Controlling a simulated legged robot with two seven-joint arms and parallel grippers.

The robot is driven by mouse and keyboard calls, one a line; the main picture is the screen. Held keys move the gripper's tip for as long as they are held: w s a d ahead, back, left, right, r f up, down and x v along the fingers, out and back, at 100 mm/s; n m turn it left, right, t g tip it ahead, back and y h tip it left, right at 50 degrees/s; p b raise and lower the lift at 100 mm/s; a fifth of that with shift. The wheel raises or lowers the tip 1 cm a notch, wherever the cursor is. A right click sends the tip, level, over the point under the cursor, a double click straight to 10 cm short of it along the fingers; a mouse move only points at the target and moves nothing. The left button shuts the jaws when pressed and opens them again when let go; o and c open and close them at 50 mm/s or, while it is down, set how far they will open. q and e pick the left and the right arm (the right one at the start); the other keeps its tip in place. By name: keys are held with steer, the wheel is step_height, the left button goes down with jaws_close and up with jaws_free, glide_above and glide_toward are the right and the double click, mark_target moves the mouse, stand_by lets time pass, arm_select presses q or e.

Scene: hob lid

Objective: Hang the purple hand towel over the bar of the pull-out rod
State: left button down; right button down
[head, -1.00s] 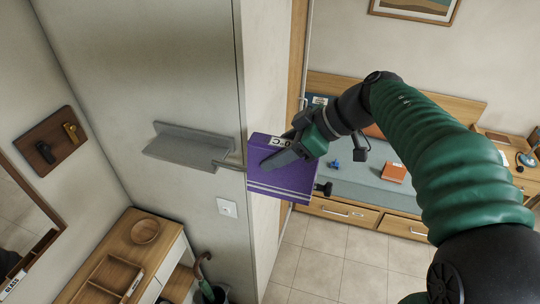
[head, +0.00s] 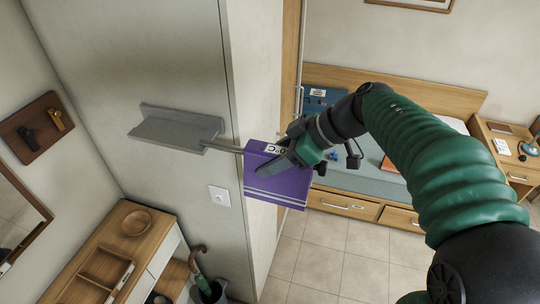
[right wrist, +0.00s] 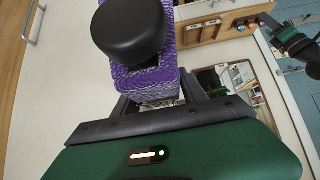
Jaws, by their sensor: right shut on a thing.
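The purple hand towel (head: 272,183), with pale stripes near its lower edge, shows in the head view beside the wall corner. My right gripper (head: 278,162) is shut on its upper part. In the right wrist view the towel (right wrist: 150,82) lies at the fingers, with a black round knob (right wrist: 130,30) in front of it. The grey bar of the pull-out rod (head: 226,148) runs from the wall shelf to the towel's left edge. The towel and gripper hide the rest, so I cannot tell whether the towel lies over the bar.
A grey wall shelf (head: 178,130) is left of the towel. A wooden console (head: 95,250) with a bowl stands below left. The bed bench (head: 370,183) and desk (head: 510,160) are behind my right arm. Tiled floor (head: 330,255) is clear below.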

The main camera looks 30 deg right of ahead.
steer(key=c, duration=0.7)
jaws_free()
steer(key=shift+d, duration=0.1)
steer(key=shift+o, duration=0.7)
steer(key=shift+w+a, duration=0.25)
steer(key=shift+a, duration=0.1)
steer(key=b+v, duration=0.1)
steer(key=v, duration=1.5)
steer(key=shift+d+b, duration=0.15)
steer(key=shift+b, duration=0.25)
steer(key=shift+s+r, duration=0.15)
steer(key=shift+r, duration=0.15)
steer(key=shift+f, duration=0.1)
